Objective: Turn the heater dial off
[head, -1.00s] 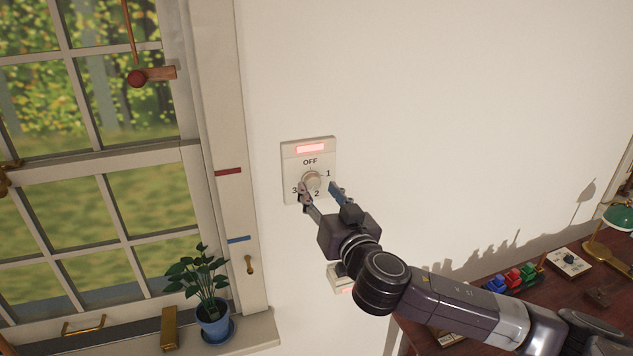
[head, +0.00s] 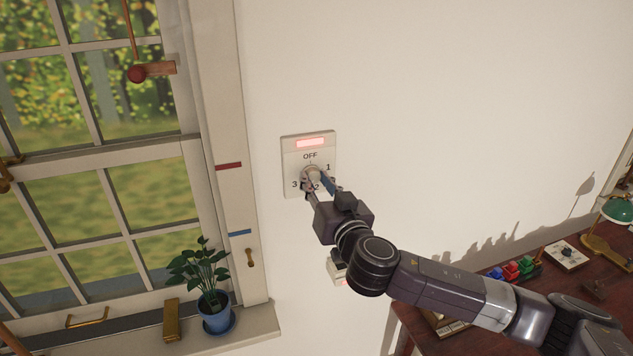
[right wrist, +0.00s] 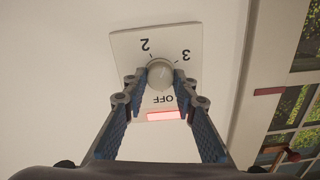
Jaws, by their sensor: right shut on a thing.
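The heater dial (head: 312,173) is a round pale knob on a white wall plate (head: 296,147) marked OFF, 1, 2 and 3. A pinkish-red lamp (head: 310,143) glows at the top of the plate. My right gripper (head: 318,184) is shut on the dial from below right in the head view. In the right wrist view the plate looks upside down, and my two blue-padded fingers (right wrist: 160,80) flank the dial (right wrist: 159,70). I cannot tell which mark the dial points to. My left gripper is not in view.
Another small wall box (head: 337,270) is partly hidden behind my right arm. A window with a potted plant (head: 211,295) on its sill is at left. A dark red desk (head: 560,300) with a green lamp (head: 617,211) is at lower right. The wall around the plate is clear.

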